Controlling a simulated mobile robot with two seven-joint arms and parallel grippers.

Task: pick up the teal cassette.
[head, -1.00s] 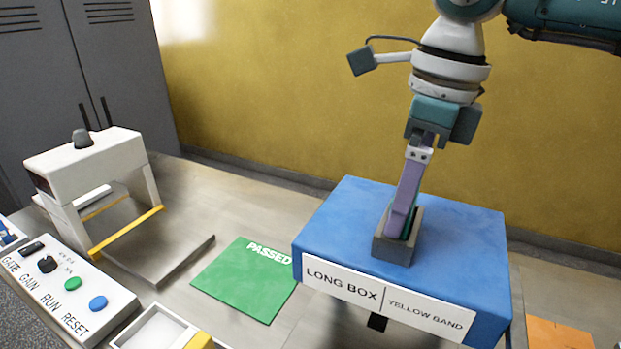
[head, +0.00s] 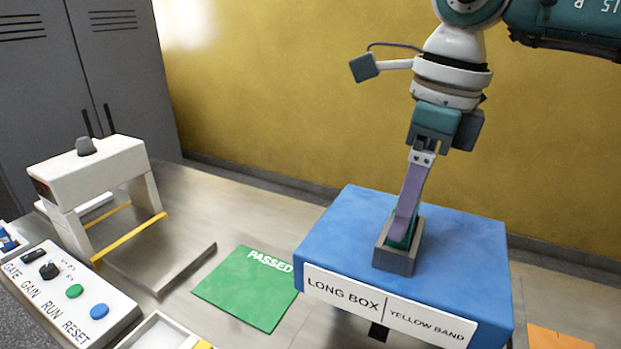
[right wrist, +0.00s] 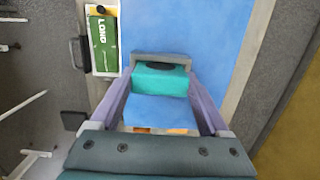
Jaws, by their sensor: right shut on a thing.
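The teal cassette (head: 404,238) stands in a grey open-topped holder (head: 395,260) on the blue box. In the right wrist view the teal cassette (right wrist: 160,82) has a dark oval on it, and the grey holder (right wrist: 160,57) shows along its far side. My right gripper (head: 403,228) points down from above with its purple fingers at the cassette. In the right wrist view my right gripper (right wrist: 160,88) is shut on the cassette, one finger on each side. The cassette's lower part is hidden in the holder. My left gripper is not in view.
The blue box (head: 460,250) bears a label reading LONG BOX, YELLOW BAND. To its left lie a green PASSED mat (head: 250,290), a white gate (head: 90,165) and a button panel (head: 65,295). An orange patch (head: 555,340) is at the right. A yellow wall stands behind.

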